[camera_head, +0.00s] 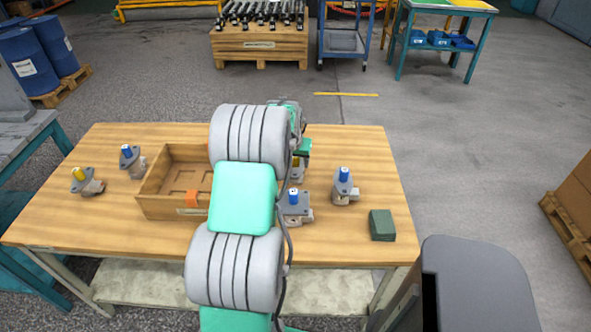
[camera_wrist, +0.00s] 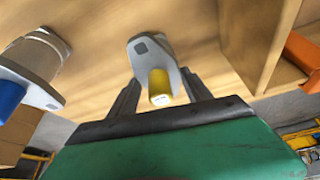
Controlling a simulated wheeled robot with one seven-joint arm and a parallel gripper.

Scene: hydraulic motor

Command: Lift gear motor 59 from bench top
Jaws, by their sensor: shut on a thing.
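A grey gear motor with a yellow cap (camera_wrist: 152,56) sits between the two dark fingers of my gripper (camera_wrist: 160,88) in the wrist view. My gripper is shut on it. In the head view the motor's yellow part (camera_head: 296,162) shows just below my green gripper body (camera_head: 304,147), beside my arm. The bench top (camera_head: 350,145) is wooden. I cannot tell whether the motor touches it. No number is readable on any motor, and my arm hides part of the bench.
Blue-capped motors stand nearby (camera_head: 345,186) (camera_head: 295,207), with one at the left (camera_head: 130,160). Another yellow-capped motor (camera_head: 87,182) lies far left. A wooden crate (camera_head: 165,208) with an orange handle is left of my arm. A dark green block (camera_head: 382,225) lies right.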

